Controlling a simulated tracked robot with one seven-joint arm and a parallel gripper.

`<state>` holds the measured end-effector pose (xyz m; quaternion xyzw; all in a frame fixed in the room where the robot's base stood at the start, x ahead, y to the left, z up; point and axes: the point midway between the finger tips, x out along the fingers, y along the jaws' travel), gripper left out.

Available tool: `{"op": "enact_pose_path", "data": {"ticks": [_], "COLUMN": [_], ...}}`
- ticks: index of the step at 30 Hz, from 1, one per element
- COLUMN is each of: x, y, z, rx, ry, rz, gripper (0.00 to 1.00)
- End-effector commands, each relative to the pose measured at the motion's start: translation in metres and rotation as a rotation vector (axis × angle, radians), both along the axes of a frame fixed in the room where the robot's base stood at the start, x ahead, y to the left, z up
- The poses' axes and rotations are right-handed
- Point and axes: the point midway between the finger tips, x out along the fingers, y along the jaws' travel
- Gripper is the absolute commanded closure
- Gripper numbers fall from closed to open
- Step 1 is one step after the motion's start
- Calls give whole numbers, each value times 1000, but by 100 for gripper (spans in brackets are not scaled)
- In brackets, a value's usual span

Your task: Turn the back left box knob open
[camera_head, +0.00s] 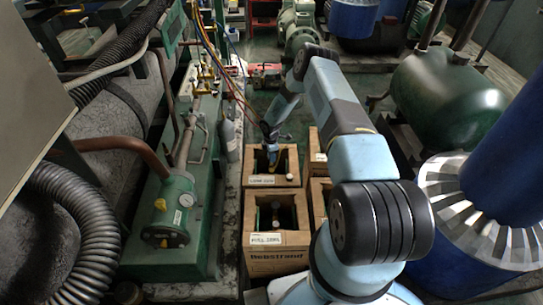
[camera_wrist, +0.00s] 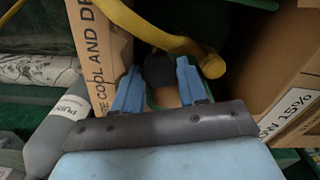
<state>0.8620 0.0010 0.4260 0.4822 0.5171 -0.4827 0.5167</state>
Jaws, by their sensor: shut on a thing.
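The back left box (camera_head: 291,166) is an open-topped cardboard box with a white label on its front rim. My gripper (camera_head: 271,155) reaches down from above into its opening. In the wrist view the two blue fingers of my gripper (camera_wrist: 158,88) stand on either side of a black knob (camera_wrist: 158,69) and are shut on it. The knob's lower part is hidden between the fingers. How far the knob is turned cannot be told. A yellow hose (camera_wrist: 145,29) runs just beyond the knob, in front of printed cardboard (camera_wrist: 98,45).
The front left box (camera_head: 262,262) holds a dark-topped cylinder. More boxes (camera_head: 318,158) stand to the right, partly behind my arm. A grey bottle (camera_head: 231,140) stands left of the boxes, beside green machinery (camera_head: 176,212). Coloured hoses (camera_head: 213,52) hang close to my gripper.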

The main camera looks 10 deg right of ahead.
Motion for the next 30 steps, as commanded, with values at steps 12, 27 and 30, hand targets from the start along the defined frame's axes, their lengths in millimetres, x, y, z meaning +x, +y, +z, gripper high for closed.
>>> {"op": "enact_pose_path", "data": {"ticks": [12, 27, 30], "x": [0, 0, 0], "y": [0, 0, 0], "z": [0, 0, 0], "rx": [0, 0, 0], "ry": [0, 0, -1], "rz": [45, 44, 44], "gripper": [89, 33, 33]}}
